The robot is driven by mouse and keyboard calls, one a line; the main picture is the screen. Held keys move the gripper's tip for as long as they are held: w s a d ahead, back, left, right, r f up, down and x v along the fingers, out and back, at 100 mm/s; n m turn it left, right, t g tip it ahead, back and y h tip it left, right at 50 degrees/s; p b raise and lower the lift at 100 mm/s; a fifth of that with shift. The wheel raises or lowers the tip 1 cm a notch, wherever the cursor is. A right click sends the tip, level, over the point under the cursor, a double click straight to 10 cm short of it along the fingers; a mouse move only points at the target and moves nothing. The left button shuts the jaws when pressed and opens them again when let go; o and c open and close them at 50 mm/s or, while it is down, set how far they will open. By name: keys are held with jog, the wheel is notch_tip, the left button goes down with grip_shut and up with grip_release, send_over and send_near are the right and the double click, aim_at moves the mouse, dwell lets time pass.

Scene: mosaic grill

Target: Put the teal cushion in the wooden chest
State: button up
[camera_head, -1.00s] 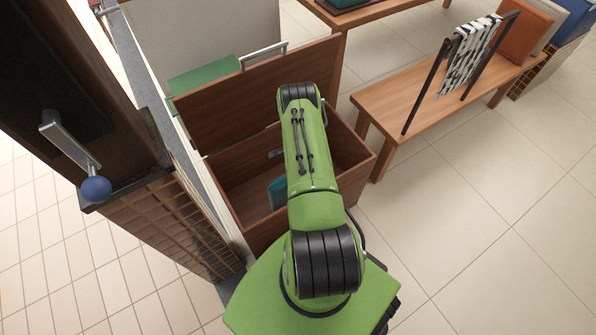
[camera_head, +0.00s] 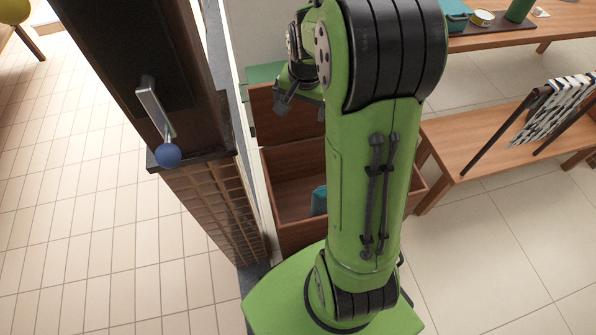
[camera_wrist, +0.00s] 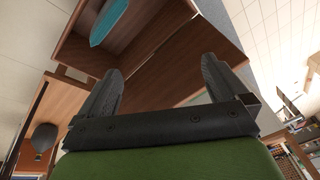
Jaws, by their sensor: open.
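The teal cushion (camera_head: 318,201) lies inside the wooden chest (camera_head: 290,160), partly hidden behind my arm in the head view. In the wrist view the cushion (camera_wrist: 109,22) shows near the top, within the chest's walls (camera_wrist: 150,35). The chest's lid stands open. My gripper (camera_head: 285,95) is raised above the chest by the lid, small in the head view. In the wrist view its two black fingers (camera_wrist: 160,80) are spread apart with nothing between them, clear of the cushion.
A wooden bench (camera_head: 480,140) with a rack and striped cloth (camera_head: 556,112) stands right of the chest. A table (camera_head: 560,22) with a tray and small items is behind. Tiled floor is free front right.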

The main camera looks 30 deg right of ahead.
jog(key=s+a+r+n+t, duration=0.2)
jog(key=s+a+r+n, duration=0.3)
jog(key=s+a+r, duration=0.45)
jog(key=s+a+n+y, duration=0.1)
jog(key=s+a+n, duration=0.3)
jog(key=s, duration=0.7)
jog(key=shift+a+n+t, duration=0.15)
jog(key=shift+n+t, duration=0.25)
jog(key=shift+n, duration=0.2)
jog(key=shift+r, duration=0.2)
notch_tip(320, 180, up, 13)
jog(key=p, duration=1.3)
jog(key=shift+r, duration=0.1)
